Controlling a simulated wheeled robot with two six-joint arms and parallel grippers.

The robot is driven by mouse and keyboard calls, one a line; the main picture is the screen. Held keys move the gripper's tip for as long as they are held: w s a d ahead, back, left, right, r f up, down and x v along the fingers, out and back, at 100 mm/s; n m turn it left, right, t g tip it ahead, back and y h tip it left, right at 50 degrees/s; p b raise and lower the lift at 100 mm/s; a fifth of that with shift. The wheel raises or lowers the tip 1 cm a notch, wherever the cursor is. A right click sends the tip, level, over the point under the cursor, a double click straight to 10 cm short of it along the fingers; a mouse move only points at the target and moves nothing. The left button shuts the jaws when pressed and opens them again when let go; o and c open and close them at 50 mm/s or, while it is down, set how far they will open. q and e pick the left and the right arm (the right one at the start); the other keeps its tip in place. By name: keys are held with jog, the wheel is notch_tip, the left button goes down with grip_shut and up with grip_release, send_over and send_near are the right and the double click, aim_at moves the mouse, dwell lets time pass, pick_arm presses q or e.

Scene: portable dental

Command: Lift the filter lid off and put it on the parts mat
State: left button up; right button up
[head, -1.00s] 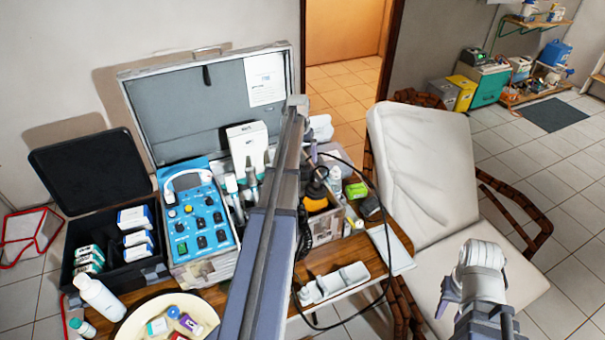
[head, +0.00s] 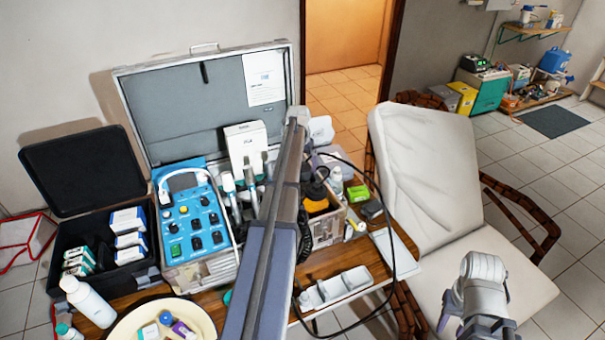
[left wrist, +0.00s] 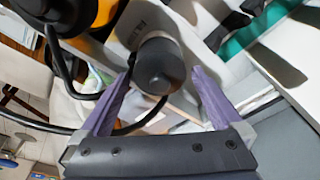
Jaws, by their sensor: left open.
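A dark round cap, apparently the filter lid (left wrist: 160,66), sits on a grey cylindrical body in the left wrist view. My left gripper (left wrist: 164,68) is open, with one purple finger on each side of the cap; I cannot tell whether either touches it. In the head view my left arm hides the cap and the fingertips. A pale flat sheet, possibly the parts mat (head: 398,254), lies at the right end of the wooden table; I cannot tell for sure. My right gripper (head: 446,318) is over the chair seat, with one purple finger visible.
An orange-and-black item (left wrist: 92,14) and a black cable are close to my left fingers. The open case (head: 220,100), blue control unit (head: 192,222) and white divided tray (head: 345,284) crowd the table. A reclining chair (head: 425,165) stands right.

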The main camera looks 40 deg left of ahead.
aim_at(303, 163)
pick_arm(q)
jog(key=c, duration=1.2)
jog(key=shift+r, duration=0.15)
notch_tip(303, 163, up, 10)
jog(key=p, duration=1)
